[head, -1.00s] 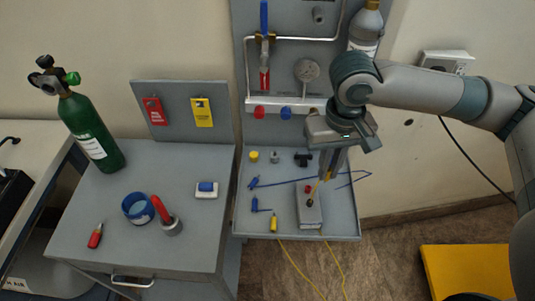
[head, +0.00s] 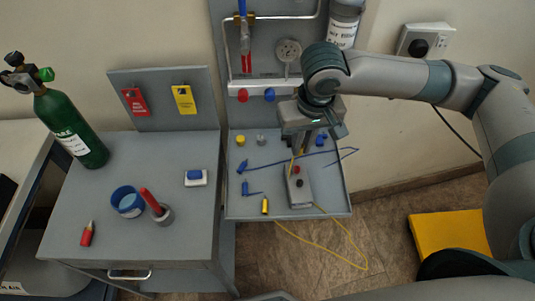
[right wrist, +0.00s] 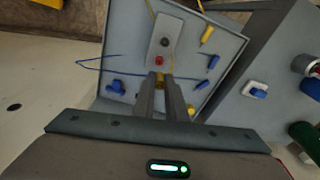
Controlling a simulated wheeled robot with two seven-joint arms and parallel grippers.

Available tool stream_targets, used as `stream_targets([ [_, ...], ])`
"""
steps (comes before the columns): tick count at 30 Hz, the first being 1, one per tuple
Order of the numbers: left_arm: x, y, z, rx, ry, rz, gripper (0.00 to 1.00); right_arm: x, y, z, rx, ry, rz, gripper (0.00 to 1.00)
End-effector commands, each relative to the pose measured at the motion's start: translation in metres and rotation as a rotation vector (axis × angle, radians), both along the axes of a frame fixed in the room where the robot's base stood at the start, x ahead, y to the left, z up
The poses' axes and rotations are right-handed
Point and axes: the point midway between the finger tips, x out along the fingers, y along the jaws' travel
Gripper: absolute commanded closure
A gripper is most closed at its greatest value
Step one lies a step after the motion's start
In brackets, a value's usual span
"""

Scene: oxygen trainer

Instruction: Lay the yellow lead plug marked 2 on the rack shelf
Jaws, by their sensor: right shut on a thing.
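My right gripper (head: 299,150) is shut on a yellow lead plug, low over the rack shelf (head: 334,200), behind the grey box. The fingers hide most of the plug; a yellow bit shows between them in the right wrist view (right wrist: 159,78). Whether it touches the shelf I cannot tell. A second yellow plug (head: 265,206) lies on the shelf's front edge, left of the box; it also shows in the right wrist view (right wrist: 207,34). No number is readable on either. My left gripper is not in view.
The grey box (head: 299,187) with red and black tops stands on the shelf. Blue plugs (head: 245,188), a blue lead, a yellow cap (head: 241,140) and a grey cap (head: 261,141) lie around it. The back panel rises close behind. A bench (head: 100,225) stands left.

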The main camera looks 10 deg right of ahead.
Motion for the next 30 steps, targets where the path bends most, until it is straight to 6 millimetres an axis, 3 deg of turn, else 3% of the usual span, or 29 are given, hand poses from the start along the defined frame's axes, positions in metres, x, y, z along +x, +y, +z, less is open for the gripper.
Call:
stream_targets([
  [9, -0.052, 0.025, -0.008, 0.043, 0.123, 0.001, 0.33, 0.027, 0.033, -0.045, 0.060, -0.239, 0.027, 1.00],
  [15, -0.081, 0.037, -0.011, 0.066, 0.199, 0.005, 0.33, 0.038, 0.051, -0.064, 0.106, -0.413, 0.052, 1.00],
  [24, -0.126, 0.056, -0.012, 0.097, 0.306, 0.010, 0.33, 0.038, 0.068, -0.075, 0.176, -0.642, 0.088, 1.00],
  [30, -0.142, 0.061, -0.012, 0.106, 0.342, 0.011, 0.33, 0.035, 0.073, -0.074, 0.198, -0.719, 0.101, 1.00],
])
